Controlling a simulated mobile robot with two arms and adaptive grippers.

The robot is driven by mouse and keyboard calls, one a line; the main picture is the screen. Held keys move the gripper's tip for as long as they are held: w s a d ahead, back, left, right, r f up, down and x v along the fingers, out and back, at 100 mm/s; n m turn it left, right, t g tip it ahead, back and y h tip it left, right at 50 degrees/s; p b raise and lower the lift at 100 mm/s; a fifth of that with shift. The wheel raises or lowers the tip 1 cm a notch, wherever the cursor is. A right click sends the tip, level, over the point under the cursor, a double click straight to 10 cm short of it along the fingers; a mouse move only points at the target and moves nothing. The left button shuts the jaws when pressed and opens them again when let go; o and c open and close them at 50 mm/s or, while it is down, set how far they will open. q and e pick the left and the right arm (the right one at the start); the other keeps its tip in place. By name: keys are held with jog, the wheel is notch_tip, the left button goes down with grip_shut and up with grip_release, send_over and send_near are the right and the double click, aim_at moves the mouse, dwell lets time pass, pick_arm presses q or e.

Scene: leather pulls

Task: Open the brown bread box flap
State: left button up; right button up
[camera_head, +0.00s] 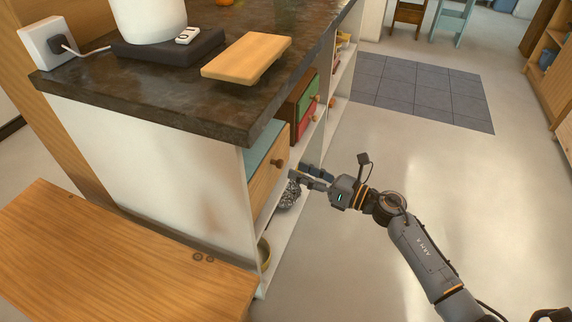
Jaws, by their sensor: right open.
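A box with a teal top (262,148) and a brown wooden front flap (266,182) sits in the open side of the counter, under the dark countertop. The flap looks shut and has a round brown knob (277,162). My right gripper (301,176) is open, just to the right of the flap and slightly below its knob. It looks empty and apart from the knob, though the exact gap is hard to judge. My left gripper is out of view.
A box with green (308,104) and red (304,124) fronts stands farther back. A wire item (289,196) and a yellowish bowl (264,252) are on the lower shelf. A wooden board (246,57) lies on the countertop (150,98). The floor (385,150) at right is clear.

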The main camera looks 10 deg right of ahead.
aim_at(283, 164)
jog(key=x, duration=0.5)
jog(key=shift+w, duration=0.1)
grip_shut()
